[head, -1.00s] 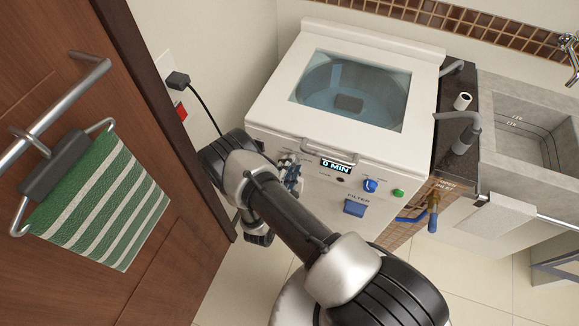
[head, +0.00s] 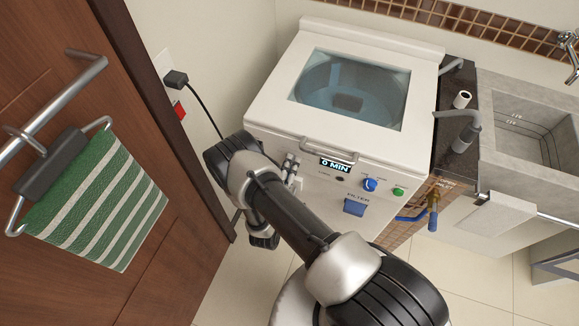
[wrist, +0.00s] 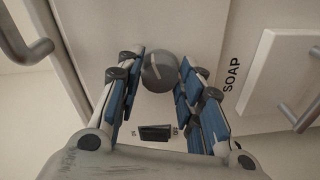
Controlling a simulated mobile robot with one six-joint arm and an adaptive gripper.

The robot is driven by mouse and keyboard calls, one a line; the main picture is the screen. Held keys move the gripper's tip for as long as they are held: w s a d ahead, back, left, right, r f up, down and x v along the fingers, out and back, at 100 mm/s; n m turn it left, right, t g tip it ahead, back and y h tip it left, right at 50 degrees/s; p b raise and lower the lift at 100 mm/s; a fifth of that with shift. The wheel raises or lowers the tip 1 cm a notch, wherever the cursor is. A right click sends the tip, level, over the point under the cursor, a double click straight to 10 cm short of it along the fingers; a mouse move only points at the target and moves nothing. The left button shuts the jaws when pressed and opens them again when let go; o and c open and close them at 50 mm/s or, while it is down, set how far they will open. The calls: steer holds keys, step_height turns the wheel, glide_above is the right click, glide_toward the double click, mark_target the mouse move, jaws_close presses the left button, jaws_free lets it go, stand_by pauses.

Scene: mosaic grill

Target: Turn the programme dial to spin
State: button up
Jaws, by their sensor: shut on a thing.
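The programme dial (wrist: 158,72) is a round grey knob with a pale pointer line, on the white front of the washing machine (head: 262,112). In the wrist view it sits between the two blue-padded fingers of my gripper (wrist: 163,66), which is shut on it. The pointer line slants across the knob face. Small marks near a dark rectangle below the dial are too small to read, and I cannot make out a spin label.
A drawer marked SOAP (wrist: 262,75) with a metal handle is right of the dial in the wrist view. The panel also has a 0 MIN display (head: 335,166), a blue knob (head: 370,185), a green button (head: 398,192) and a blue filter flap (head: 354,207). A wooden door (head: 60,240) stands left.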

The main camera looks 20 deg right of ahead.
steer(key=shift+m, duration=0.4)
steer(key=o, duration=1.1)
steer(key=v, duration=1.2)
